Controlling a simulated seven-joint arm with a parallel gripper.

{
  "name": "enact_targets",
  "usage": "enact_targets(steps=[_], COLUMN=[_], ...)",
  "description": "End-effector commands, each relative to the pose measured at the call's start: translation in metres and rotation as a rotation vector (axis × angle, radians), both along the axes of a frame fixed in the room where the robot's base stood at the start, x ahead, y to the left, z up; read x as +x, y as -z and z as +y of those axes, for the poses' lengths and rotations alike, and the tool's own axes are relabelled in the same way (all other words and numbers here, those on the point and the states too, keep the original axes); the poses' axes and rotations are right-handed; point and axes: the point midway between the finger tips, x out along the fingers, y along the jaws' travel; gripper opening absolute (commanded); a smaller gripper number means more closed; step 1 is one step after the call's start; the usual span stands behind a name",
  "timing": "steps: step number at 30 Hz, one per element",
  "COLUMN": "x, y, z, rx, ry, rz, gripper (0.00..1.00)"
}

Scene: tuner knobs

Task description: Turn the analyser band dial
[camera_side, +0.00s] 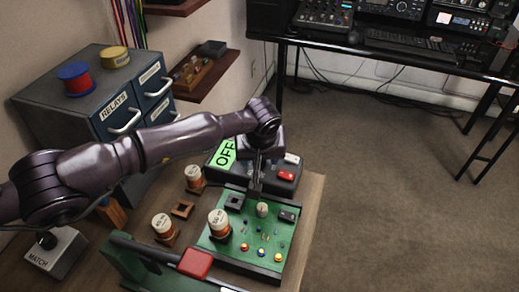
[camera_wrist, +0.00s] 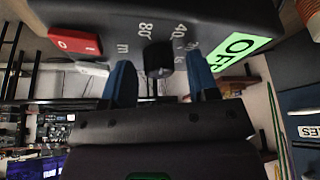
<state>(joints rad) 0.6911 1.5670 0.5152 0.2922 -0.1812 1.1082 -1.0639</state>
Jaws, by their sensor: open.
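The analyser is a dark box with a green OFF label (camera_side: 224,153) and a red rocker switch (camera_side: 286,175) in the side view. In the wrist view its panel (camera_wrist: 215,15) carries a black round dial (camera_wrist: 158,58) with white markings, including 80 and 40, and the red switch (camera_wrist: 75,40). My gripper (camera_wrist: 160,72) is open, its two blue fingers on either side of the dial with gaps visible. In the side view my gripper (camera_side: 258,165) is over the analyser, and my arm hides the dial there.
A green circuit board (camera_side: 235,250) with small parts stands just in front of the analyser. Wire spools (camera_side: 163,226) stand on the bench to its left. A grey drawer cabinet (camera_side: 105,90) is behind my arm. Open floor lies to the right.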

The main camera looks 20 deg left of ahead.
Motion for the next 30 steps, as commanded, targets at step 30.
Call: enact_targets(steps=[30], x=[-0.046], y=[-0.119], z=[-0.019], rx=[0.0], ry=[0.001], rz=[0.001], gripper=[0.54])
